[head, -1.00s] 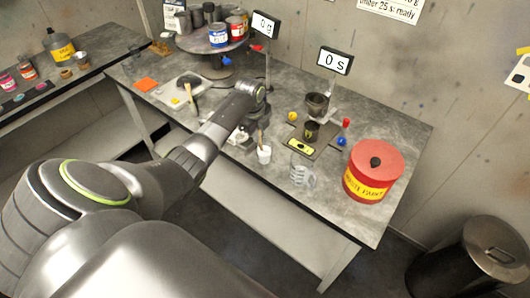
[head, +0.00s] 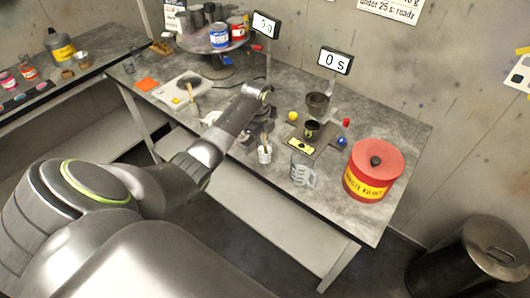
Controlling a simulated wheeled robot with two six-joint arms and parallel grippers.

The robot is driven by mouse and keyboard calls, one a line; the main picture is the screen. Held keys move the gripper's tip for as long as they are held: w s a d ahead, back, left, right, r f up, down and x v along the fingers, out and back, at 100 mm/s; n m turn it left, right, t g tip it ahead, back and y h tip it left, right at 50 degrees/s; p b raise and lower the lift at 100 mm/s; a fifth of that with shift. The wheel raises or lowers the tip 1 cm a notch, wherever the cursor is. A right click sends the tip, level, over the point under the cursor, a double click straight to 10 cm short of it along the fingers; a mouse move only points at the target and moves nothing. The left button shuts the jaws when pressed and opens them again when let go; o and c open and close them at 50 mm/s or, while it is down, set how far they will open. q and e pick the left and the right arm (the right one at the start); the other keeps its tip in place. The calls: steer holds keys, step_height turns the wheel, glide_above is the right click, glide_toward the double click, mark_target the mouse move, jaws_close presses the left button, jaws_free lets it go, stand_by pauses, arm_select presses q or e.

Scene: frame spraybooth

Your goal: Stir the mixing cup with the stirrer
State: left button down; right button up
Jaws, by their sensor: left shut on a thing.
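The cup's contents cannot be made out. My right gripper is not in view.
A scale (head: 184,91) and round paint stand (head: 212,42) are farther left.

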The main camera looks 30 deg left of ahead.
arm_select(q)
steer(key=shift+w+a+f, duration=0.1)
steer(key=shift+w+a, duration=0.1)
steer(key=shift+a, duration=0.5)
step_height(320, 180, up, 10)
stand_by(0.9)
steer(key=shift+d, duration=0.1)
stand_by(0.5)
steer(key=shift+r, duration=2.05)
